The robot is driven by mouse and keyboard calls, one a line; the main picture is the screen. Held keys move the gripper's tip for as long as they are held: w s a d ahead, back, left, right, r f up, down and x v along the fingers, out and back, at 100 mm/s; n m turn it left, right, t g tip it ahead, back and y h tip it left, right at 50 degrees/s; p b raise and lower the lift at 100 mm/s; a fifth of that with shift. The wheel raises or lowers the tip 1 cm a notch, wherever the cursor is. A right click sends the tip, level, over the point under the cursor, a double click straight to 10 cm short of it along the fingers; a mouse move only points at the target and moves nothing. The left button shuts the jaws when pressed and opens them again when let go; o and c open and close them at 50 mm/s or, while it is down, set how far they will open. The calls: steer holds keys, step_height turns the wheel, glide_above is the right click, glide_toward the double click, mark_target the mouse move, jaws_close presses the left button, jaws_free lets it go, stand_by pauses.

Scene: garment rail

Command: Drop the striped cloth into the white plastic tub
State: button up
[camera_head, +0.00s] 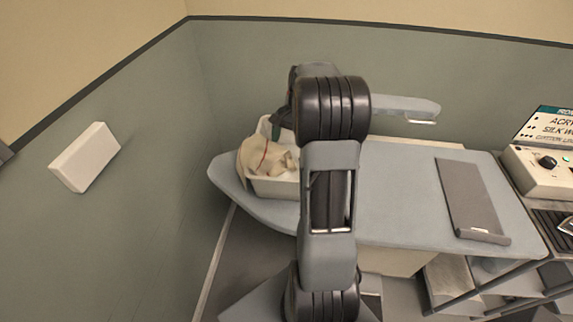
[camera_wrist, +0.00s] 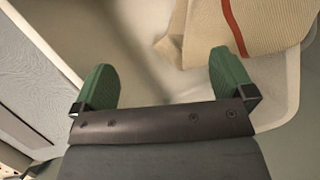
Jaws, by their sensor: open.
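The striped cloth (camera_head: 265,160) is cream with a red stripe. It lies in the white plastic tub (camera_head: 272,187) and bulges over the tub's left rim. In the wrist view the cloth (camera_wrist: 262,28) is at the upper right, with the tub's pale inside (camera_wrist: 150,75) below and left of it. My gripper (camera_wrist: 165,82) has green fingers spread wide with nothing between them. It is over the tub, and the cloth is beyond the right finger. In the head view my arm hides most of the gripper and the tub's right part.
The tub stands at the left end of a grey-blue board-like table (camera_head: 395,210). A dark grey folded piece (camera_head: 468,200) lies on the table's right part. A control box (camera_head: 545,168) with a knob and a sign (camera_head: 555,125) stand at far right. The table between is clear.

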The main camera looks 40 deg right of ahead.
step_height(320, 180, up, 6)
steer(key=d+t+h+p, duration=0.1)
steer(key=h+p, duration=0.1)
steer(key=shift+w, duration=0.25)
stand_by(0.3)
step_height(320, 180, up, 14)
steer(key=w+d, duration=0.1)
steer(key=d, duration=0.1)
steer(key=shift+f+p, duration=0.2)
steer(key=shift+p, duration=0.15)
stand_by(0.7)
